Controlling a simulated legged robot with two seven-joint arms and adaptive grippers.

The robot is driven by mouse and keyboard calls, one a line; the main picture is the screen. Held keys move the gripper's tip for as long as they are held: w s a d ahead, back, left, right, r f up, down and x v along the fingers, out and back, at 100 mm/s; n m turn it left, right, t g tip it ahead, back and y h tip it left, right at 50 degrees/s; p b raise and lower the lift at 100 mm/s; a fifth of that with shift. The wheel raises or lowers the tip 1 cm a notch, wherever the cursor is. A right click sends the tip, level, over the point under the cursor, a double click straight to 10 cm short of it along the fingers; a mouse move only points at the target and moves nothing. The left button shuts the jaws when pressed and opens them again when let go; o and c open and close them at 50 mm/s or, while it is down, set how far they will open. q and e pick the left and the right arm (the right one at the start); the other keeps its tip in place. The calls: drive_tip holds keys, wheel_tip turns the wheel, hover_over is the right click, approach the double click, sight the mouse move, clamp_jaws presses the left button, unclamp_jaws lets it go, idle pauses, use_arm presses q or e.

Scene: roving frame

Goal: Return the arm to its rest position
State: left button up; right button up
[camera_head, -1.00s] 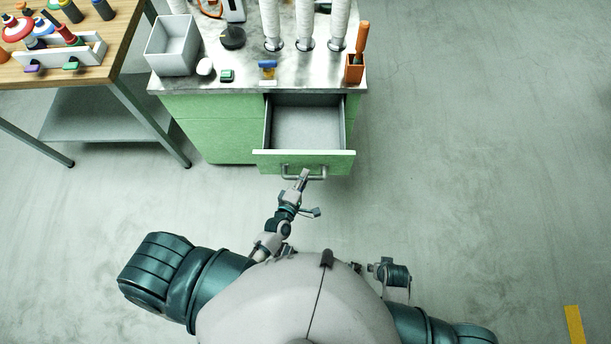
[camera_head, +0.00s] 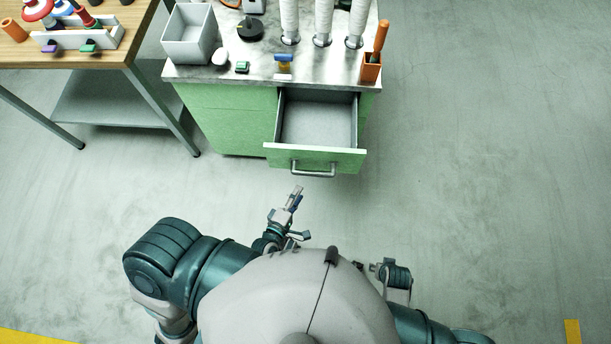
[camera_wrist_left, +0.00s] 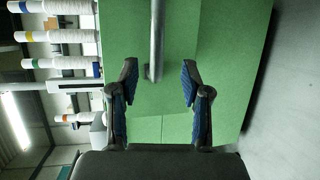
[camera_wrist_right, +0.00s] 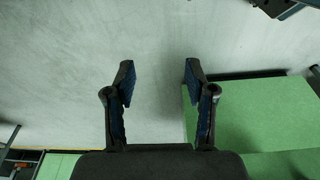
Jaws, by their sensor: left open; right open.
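My left gripper (camera_head: 297,194) is open and empty just in front of the green cabinet's drawer, apart from its handle (camera_head: 314,173). In the left wrist view the open fingers (camera_wrist_left: 160,82) have the grey handle bar (camera_wrist_left: 157,40) beyond and between them, with the green drawer front behind. The drawer (camera_head: 318,122) is pulled out and looks empty.
The cabinet top (camera_head: 215,76) holds a grey bin (camera_head: 190,36), white spools, an orange holder (camera_head: 371,68) and small items. A wooden table (camera_head: 110,50) with a tool rack stands at the left. The floor (camera_head: 480,180) at the right is clear.

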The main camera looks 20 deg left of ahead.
use_arm(q)
drive_tip(key=shift+v, duration=0.95)
use_arm(e)
drive_tip(key=shift+a, duration=0.15)
drive_tip(key=shift+d, duration=0.2)
use_arm(q)
drive_tip(key=s+d+f+m+g+h+p, duration=0.1)
drive_tip(key=s+f+m+g+h+p, duration=0.15)
drive_tip(key=f+m+g, duration=0.6)
drive_tip(key=s+a+f+m+g+y, duration=0.2)
drive_tip(key=s+a+f+m, duration=0.2)
drive_tip(key=s+f+m, duration=0.1)
drive_tip(key=s+a+f+m+g+y+p, duration=0.1)
drive_tip(key=s+a+f+m+g+y, duration=0.1)
drive_tip(key=s+f+m, duration=0.4)
drive_tip(key=shift+a+f+g, duration=0.75)
drive_tip(key=shift+a+f, duration=0.1)
drive_tip(key=shift+a, duration=0.1)
use_arm(e)
drive_tip(key=s+f, duration=0.4)
drive_tip(key=f, duration=0.5)
drive_tip(key=shift+d+f, duration=0.2)
drive_tip(key=shift+f, duration=0.2)
use_arm(q)
drive_tip(key=shift+s, duration=0.1)
use_arm(e)
drive_tip(key=shift+s+g, duration=0.1)
drive_tip(key=shift+g, duration=0.2)
